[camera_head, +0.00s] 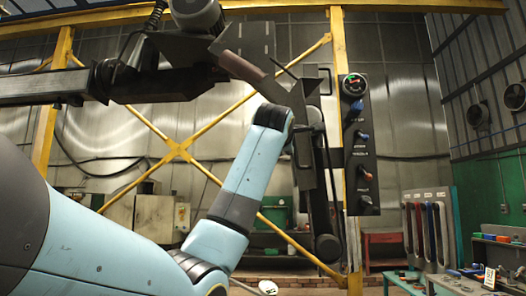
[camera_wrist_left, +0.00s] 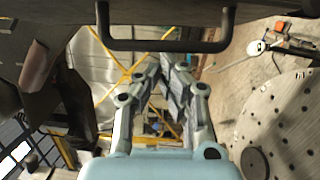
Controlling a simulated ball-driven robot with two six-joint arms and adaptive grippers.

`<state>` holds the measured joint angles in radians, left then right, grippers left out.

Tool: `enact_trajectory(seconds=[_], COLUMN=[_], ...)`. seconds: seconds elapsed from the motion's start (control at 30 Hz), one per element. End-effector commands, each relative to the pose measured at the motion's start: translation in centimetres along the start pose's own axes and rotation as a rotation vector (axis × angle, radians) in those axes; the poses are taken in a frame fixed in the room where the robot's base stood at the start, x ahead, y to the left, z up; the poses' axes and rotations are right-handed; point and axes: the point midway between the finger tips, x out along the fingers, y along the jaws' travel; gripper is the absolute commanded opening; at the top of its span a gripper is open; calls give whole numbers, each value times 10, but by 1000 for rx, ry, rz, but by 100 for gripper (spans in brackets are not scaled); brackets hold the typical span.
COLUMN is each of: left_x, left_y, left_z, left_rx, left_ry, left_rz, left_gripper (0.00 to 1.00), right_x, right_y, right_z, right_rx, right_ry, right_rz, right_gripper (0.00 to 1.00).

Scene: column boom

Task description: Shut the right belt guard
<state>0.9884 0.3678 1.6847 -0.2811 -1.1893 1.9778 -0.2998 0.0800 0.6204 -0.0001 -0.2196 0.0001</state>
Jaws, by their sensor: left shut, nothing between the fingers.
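A dark panel (camera_wrist_left: 185,12) with a black bar handle (camera_wrist_left: 165,46) spans the top of the left wrist view; it looks like a belt guard, but I cannot tell which one. My left gripper (camera_wrist_left: 163,72) is shut and empty, with its fingers just below the handle in that picture; I cannot tell whether they touch it. In the head view my left arm rises to dark plates (camera_head: 305,165) hanging at the right end of the boom (camera_head: 45,87). The gripper is hard to make out there. A tilted dark plate (camera_head: 245,40) sits above. My right gripper is not in view.
A control panel (camera_head: 358,145) with several knobs is on the yellow post just right of the hanging plates. Yellow cross braces (camera_head: 178,151) stand behind. In the wrist view a round pale plate with holes (camera_wrist_left: 285,125) lies at the right.

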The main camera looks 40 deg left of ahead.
Motion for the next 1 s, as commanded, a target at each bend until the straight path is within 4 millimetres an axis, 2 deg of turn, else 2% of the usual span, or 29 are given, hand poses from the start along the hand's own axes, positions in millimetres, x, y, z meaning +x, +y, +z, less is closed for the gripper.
enact_trajectory(seconds=[0.03,0.13,0.57,0.77,1.0], left_x=[-1,0,17,34,58], left_y=[-1,-1,1,2,5], left_z=[12,25,87,112,137], left_rx=[-7,-3,1,3,4], left_ry=[37,111,109,110,110], left_rz=[-5,-4,-2,-2,-2], left_gripper=[0,0,0,0,0], right_x=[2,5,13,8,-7], right_y=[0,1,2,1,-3], right_z=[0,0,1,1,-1], right_rx=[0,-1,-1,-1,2], right_ry=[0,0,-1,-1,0], right_rz=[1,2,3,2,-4], right_gripper=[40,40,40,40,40])
